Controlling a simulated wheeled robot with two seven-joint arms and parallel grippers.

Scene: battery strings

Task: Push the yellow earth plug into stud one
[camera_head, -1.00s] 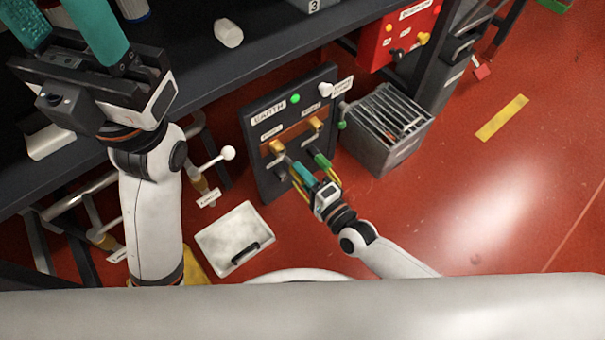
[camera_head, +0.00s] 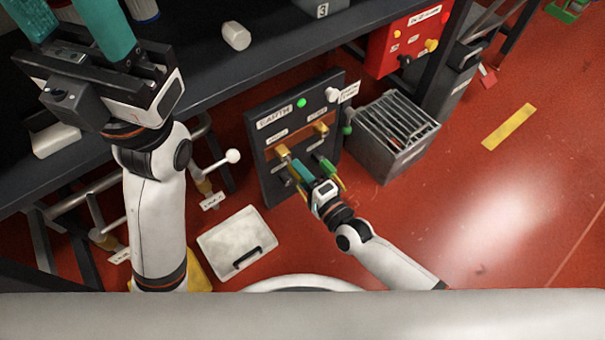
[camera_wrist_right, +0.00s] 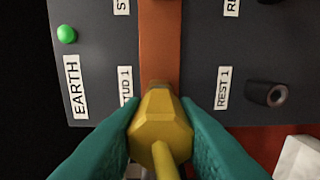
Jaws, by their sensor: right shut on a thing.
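The yellow earth plug (camera_wrist_right: 162,125) is between the teal fingers of my right gripper (camera_wrist_right: 165,128) in the right wrist view. It stands over the copper bar (camera_wrist_right: 159,45), beside the label STUD 1 (camera_wrist_right: 125,85). The plug hides stud one, so how deep it sits cannot be told. In the head view my right gripper (camera_head: 308,171) is at the front of the dark earth panel (camera_head: 262,145), by the lower-left brass-coloured fitting (camera_head: 283,152). My left gripper (camera_head: 70,22) is at the upper left, its teal fingers apart, with tips out of view.
A rest socket (camera_wrist_right: 266,94) labelled REST 1 lies right of the plug in the wrist view. A grey finned box (camera_head: 395,135) stands right of the panel. A white tray (camera_head: 220,250) lies on the floor. A red box (camera_head: 405,45) hangs beyond. Red floor at right is mostly clear.

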